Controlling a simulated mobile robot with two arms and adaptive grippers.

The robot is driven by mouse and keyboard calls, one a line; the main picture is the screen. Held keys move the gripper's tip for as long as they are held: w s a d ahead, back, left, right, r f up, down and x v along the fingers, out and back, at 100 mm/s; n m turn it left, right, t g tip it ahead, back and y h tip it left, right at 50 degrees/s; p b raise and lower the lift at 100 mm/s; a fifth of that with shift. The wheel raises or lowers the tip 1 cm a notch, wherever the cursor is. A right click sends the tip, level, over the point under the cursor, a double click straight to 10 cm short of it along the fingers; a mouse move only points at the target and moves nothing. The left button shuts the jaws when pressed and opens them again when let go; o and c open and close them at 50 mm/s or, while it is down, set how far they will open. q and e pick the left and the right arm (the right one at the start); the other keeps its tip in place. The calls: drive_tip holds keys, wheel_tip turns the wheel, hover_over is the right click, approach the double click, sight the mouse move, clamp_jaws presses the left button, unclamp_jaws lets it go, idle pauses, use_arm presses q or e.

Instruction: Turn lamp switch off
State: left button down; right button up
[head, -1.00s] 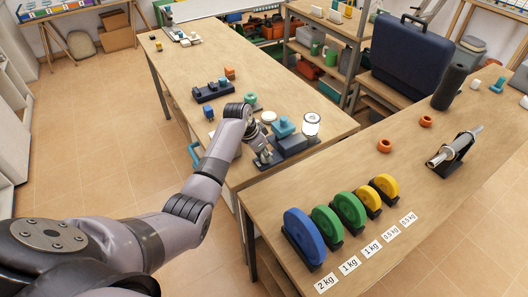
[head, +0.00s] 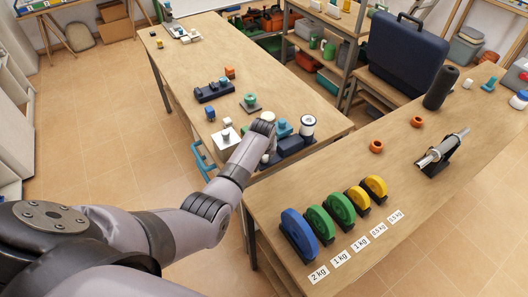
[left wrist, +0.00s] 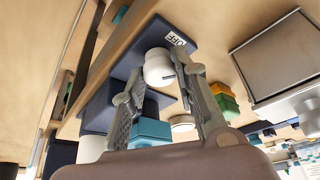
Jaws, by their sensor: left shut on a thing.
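In the left wrist view a white round knob (left wrist: 157,66) sits on a dark blue plate (left wrist: 160,34) with an OFF label (left wrist: 175,39). My left gripper (left wrist: 160,62) is shut on this knob, one finger on each side. My right gripper is not in view.
A blue-handled item (head: 202,160) is at the table edge. The near table (head: 400,190) holds coloured weight discs (head: 331,213).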

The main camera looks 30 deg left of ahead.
use_arm(q)
drive_tip(key=shift+d+n+y, duration=0.1)
drive_tip(key=shift+n+y, duration=0.2)
drive_tip(key=shift+n, duration=0.6)
drive_tip(key=shift+w+f+n+g+y+b, duration=0.1)
drive_tip(key=shift+n+g+y+b, duration=0.3)
drive_tip(key=shift+n, duration=0.5)
drive_tip(key=shift+n+g+y+b, duration=0.4)
drive_tip(key=shift+n+b, duration=0.75)
drive_tip(key=shift+n, duration=0.65)
drive_tip(key=c, duration=1.2)
unclamp_jaws()
drive_tip(key=shift+c, duration=0.2)
